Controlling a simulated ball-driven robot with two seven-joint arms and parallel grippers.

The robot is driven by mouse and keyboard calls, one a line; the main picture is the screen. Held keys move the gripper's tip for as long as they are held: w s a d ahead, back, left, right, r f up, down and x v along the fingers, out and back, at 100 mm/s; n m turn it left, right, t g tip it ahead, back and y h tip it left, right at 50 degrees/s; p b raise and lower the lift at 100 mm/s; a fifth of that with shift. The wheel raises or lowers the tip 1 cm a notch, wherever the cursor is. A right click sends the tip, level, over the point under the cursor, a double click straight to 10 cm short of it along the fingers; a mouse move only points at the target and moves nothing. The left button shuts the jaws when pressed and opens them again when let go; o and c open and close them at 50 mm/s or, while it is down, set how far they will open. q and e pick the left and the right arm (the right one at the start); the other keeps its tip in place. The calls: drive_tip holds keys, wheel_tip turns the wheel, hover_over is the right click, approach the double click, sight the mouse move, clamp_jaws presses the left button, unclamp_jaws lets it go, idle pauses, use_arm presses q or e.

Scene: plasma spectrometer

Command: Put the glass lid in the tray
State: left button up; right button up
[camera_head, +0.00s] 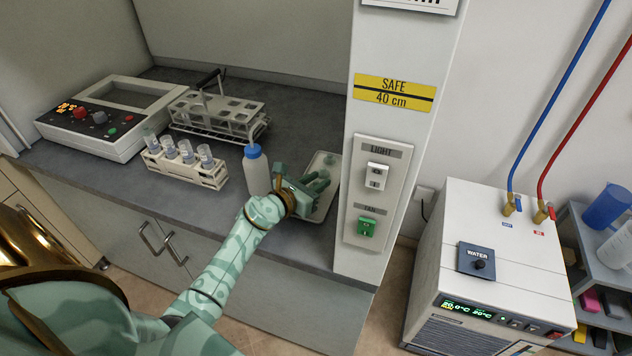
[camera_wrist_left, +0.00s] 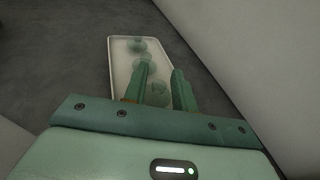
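A pale shallow tray (camera_head: 332,161) lies on the dark bench top beside the panel post; it also shows in the wrist view (camera_wrist_left: 118,62). Round, see-through greenish glass lids lie in it; one (camera_wrist_left: 137,44) is at its far end. Another round glass shape (camera_wrist_left: 158,94) shows between my fingers, and I cannot tell whether it touches them. My left gripper (camera_head: 318,181) is low over the tray, its fingers (camera_wrist_left: 162,68) apart and partly hiding the tray and lids. My right gripper is out of view.
A blue-capped bottle (camera_head: 257,172) stands just left of my left gripper. Left of it are a rack of small jars (camera_head: 186,163), a larger rack (camera_head: 216,116) and a control box (camera_head: 110,117). The switch post (camera_head: 372,190) is close on the right.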

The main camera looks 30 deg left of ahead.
use_arm(q)
drive_tip(key=shift+o, duration=0.2)
drive_tip(key=shift+s+d+f, duration=0.1)
drive_tip(key=shift+s+f, duration=0.05)
drive_tip(key=shift+f, duration=0.3)
drive_tip(key=shift+r, duration=0.1)
drive_tip(key=shift+r+p, duration=0.45)
drive_tip(key=shift+r, duration=0.05)
drive_tip(key=p+v, duration=0.1)
drive_tip(key=v, duration=0.2)
drive_tip(key=shift+r, duration=0.15)
drive_tip(key=p+v, duration=0.1)
drive_tip(key=v, duration=0.7)
drive_tip(key=shift+s+r, duration=0.1)
drive_tip(key=shift+s, duration=0.25)
